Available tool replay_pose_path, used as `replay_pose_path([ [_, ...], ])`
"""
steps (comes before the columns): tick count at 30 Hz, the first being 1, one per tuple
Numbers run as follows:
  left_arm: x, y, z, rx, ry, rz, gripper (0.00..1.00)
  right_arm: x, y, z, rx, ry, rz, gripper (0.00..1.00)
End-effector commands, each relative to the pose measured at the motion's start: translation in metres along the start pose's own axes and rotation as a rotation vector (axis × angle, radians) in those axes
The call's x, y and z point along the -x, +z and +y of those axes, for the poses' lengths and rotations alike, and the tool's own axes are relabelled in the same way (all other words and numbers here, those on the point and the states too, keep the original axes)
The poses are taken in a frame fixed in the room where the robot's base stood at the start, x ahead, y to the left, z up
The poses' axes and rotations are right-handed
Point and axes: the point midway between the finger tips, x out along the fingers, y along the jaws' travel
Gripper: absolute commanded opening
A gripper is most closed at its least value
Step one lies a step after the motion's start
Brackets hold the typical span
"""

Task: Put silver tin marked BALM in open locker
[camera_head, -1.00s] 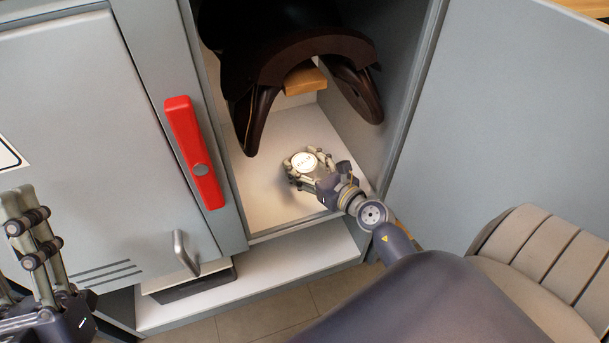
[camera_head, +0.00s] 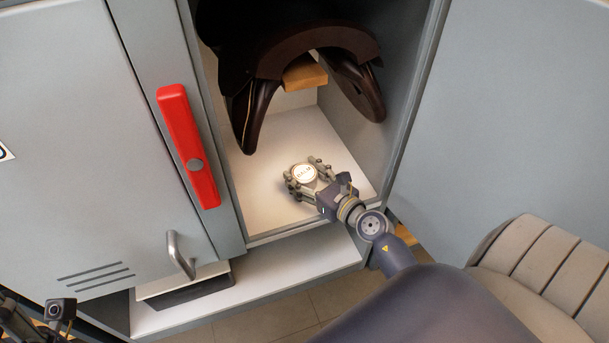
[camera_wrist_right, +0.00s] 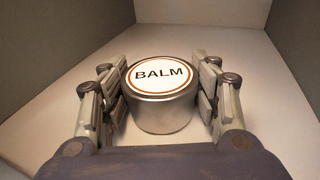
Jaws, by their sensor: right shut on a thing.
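The silver tin marked BALM (camera_head: 304,173) is inside the open locker (camera_head: 262,205), low over its white floor. It has a white lid with an orange ring and stands upright. My right gripper (camera_head: 303,177) is shut on it. In the right wrist view the tin (camera_wrist_right: 162,112) sits between the two fingers of my right gripper (camera_wrist_right: 165,105). I cannot tell whether its base touches the floor. At the lower left edge, part of my left arm (camera_head: 55,312) shows, but its fingers are not clear.
A dark saddle (camera_head: 318,45) hangs on a wooden support (camera_head: 304,75) above the locker floor. A closed locker door with a red bar (camera_head: 188,145) is on the left. The open door (camera_head: 510,110) stands on the right. White floor is free around the tin.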

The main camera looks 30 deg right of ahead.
Motion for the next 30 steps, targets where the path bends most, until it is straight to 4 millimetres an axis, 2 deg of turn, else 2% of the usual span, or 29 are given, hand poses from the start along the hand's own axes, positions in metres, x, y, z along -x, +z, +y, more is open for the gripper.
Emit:
replay_pose_path([
  [3, 0.004, 0.001, 0.000, 0.000, 0.000, -0.001, 0.40, -0.001, -0.004, 0.000, 0.000, 0.000, -0.001, 0.28],
  [4, 0.003, 0.001, 0.000, 0.000, 0.000, -0.001, 0.40, -0.001, -0.004, 0.000, 0.000, 0.000, 0.000, 0.61],
  [6, 0.002, 0.001, 0.000, 0.000, 0.000, -0.001, 0.40, -0.001, -0.003, 0.000, 0.000, 0.000, 0.000, 0.77],
  [20, -0.002, 0.000, 0.000, 0.000, 0.000, -0.003, 0.40, 0.001, 0.002, 0.000, 0.001, -0.001, 0.000, 0.77],
  [23, -0.001, 0.000, 0.000, 0.000, 0.000, -0.003, 0.40, 0.011, -0.001, 0.000, 0.002, 0.000, 0.003, 0.77],
  [30, -0.002, 0.000, 0.000, 0.000, 0.000, -0.003, 0.40, 0.050, -0.001, 0.000, 0.002, 0.000, 0.004, 0.77],
])
